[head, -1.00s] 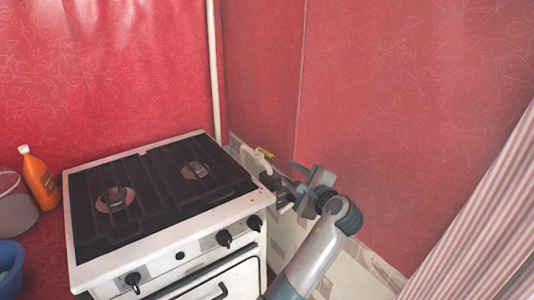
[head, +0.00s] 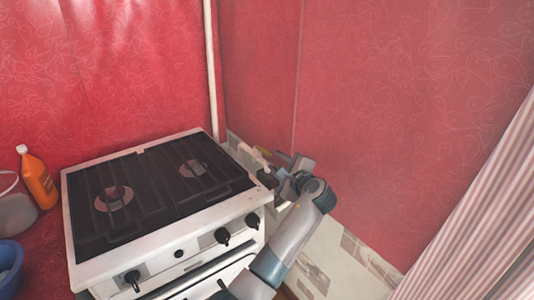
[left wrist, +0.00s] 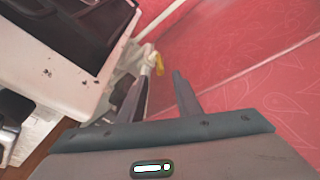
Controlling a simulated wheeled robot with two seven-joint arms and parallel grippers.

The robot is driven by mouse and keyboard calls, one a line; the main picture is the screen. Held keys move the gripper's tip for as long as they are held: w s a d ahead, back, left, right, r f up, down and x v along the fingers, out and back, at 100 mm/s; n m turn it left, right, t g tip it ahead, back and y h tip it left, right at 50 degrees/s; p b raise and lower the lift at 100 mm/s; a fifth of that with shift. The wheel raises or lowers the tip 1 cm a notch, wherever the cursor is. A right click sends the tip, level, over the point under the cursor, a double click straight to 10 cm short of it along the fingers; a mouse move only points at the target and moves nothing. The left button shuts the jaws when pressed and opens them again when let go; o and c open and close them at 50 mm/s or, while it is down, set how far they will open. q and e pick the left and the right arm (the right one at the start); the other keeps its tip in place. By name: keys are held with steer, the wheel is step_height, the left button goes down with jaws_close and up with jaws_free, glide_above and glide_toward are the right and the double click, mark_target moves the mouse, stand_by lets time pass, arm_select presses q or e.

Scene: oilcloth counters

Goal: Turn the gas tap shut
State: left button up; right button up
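The gas tap's yellow handle (head: 263,152) sits on a pale pipe (head: 249,150) in the corner behind the stove's right side. In the left wrist view the yellow handle (left wrist: 159,66) lies just beyond my fingertips, roughly in line with the gap between them. My left gripper (head: 281,170) is beside the stove's back right corner, close to the tap. In the left wrist view its two fingers (left wrist: 161,77) stand apart with nothing held between them. I cannot tell whether a finger touches the handle. My right gripper is in neither view.
The white stove (head: 157,247) with dark burner grates is immediately left of my arm. A red wall (head: 400,110) and a tiled strip (head: 345,265) bound the right side. A striped curtain (head: 480,230) hangs far right. An orange bottle (head: 38,180) and blue bowl (head: 9,262) are far left.

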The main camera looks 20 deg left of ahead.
mark_target(270, 156)
arm_select(q)
steer(key=x, duration=0.9)
steer(key=shift+a, duration=0.1)
jaws_close()
